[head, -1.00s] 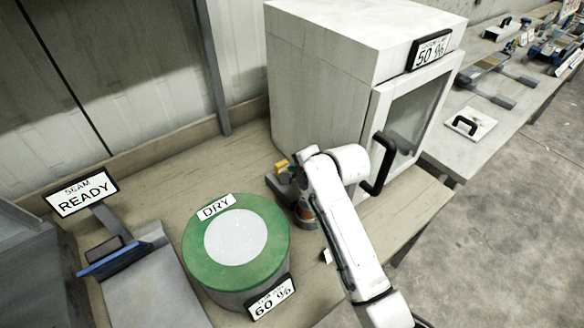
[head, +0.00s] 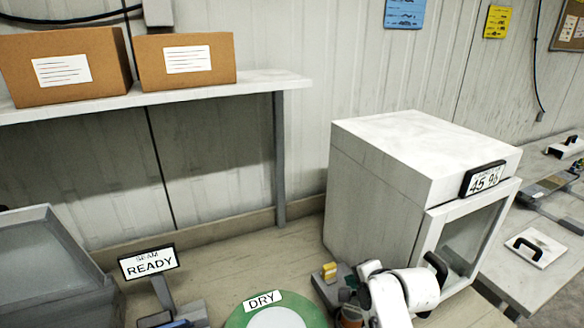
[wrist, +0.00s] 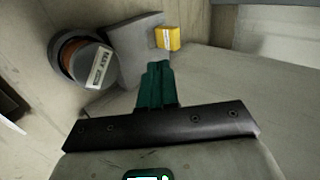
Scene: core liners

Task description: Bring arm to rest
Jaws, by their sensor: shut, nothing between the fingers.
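My arm (head: 405,292) shows as white links at the bottom of the head view, in front of the white cabinet (head: 380,190). In the wrist view the green fingers of my gripper (wrist: 157,84) are together, with nothing between them. Just beyond their tips are a grey fixture (wrist: 135,45) and a small yellow block (wrist: 168,38). A dark round thing with an orange band and a labelled grey top (wrist: 85,62) stands beside the fixture. The yellow block also shows in the head view (head: 329,270). My arm partly covers the area around it.
The cabinet's display (head: 484,179) reads 45 %. Its glass door looks closed. A READY sign (head: 149,262) and a green-rimmed round thing marked DRY (head: 240,318) are at the lower left. Two cardboard boxes (head: 100,75) sit on a shelf (head: 200,92). Bare bench lies behind the DRY thing.

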